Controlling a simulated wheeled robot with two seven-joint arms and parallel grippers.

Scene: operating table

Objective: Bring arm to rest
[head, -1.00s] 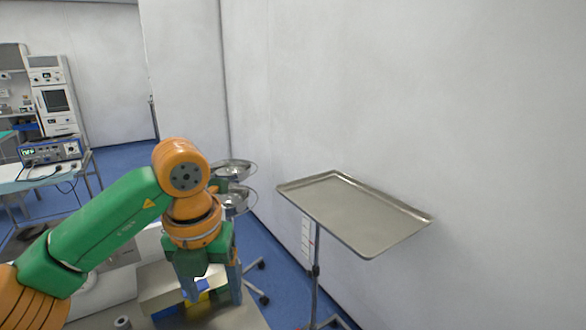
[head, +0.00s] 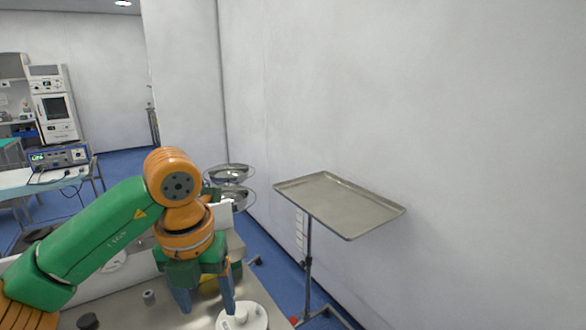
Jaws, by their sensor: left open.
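My left arm comes in from the left in the head view, green and orange. My left gripper (head: 207,306) points down over the near table, its two blue-grey fingers apart. I see nothing between the fingers. A white round object (head: 243,318) stands just right of the fingertips at the bottom edge. My right gripper is not in view.
A steel tray on a stand (head: 340,205) is at the right, beside the wall. Two steel bowls (head: 230,174) stand behind my wrist. A small grey cylinder (head: 149,297) and a dark round piece (head: 88,321) are on the near table (head: 120,310). Blue floor lies between the table and the tray stand.

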